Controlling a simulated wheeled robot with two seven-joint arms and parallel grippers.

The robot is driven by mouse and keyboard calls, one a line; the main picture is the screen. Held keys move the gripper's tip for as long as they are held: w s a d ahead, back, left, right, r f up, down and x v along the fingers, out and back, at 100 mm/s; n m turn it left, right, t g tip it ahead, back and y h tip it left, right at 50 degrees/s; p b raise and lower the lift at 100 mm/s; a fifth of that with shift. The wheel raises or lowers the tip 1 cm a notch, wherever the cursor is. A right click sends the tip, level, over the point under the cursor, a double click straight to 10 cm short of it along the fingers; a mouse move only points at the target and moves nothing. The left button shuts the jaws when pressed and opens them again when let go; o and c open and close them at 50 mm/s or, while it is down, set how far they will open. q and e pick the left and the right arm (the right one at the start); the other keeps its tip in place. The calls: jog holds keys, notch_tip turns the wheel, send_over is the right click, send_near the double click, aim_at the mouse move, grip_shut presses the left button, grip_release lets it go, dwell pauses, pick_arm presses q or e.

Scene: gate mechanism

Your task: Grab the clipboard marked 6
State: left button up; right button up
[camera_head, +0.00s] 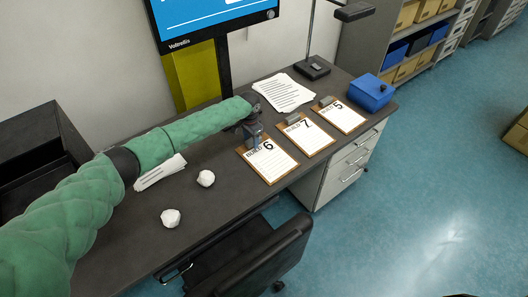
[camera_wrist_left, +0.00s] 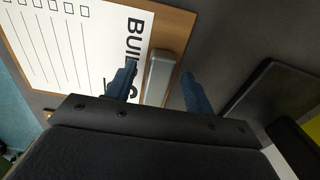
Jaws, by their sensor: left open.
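The clipboard marked 6 (camera_head: 268,161) lies on the dark desk, leftmost of three clipboards in the head view. In the left wrist view, a clipboard's white sheet (camera_wrist_left: 75,45) has a brown board edge and a grey metal clip (camera_wrist_left: 159,76). My left gripper (camera_head: 252,135) is over the clip end of clipboard 6. In the wrist view its blue fingers (camera_wrist_left: 157,88) are apart, one on each side of the clip. I cannot tell whether they touch the board. My right gripper is not in view.
Clipboards marked 7 (camera_head: 307,137) and 5 (camera_head: 343,116) lie to the right. A blue box (camera_head: 371,93), a paper stack (camera_head: 284,92) and a lamp base (camera_head: 312,68) stand behind. Crumpled paper balls (camera_head: 206,178) lie left. A black chair (camera_head: 262,258) stands at the front.

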pick_arm(q)
jog(key=shift+f, duration=0.25)
jog(key=shift+c, duration=0.2)
jog(key=c, duration=1.1)
grip_shut()
jog(key=shift+r, duration=0.15)
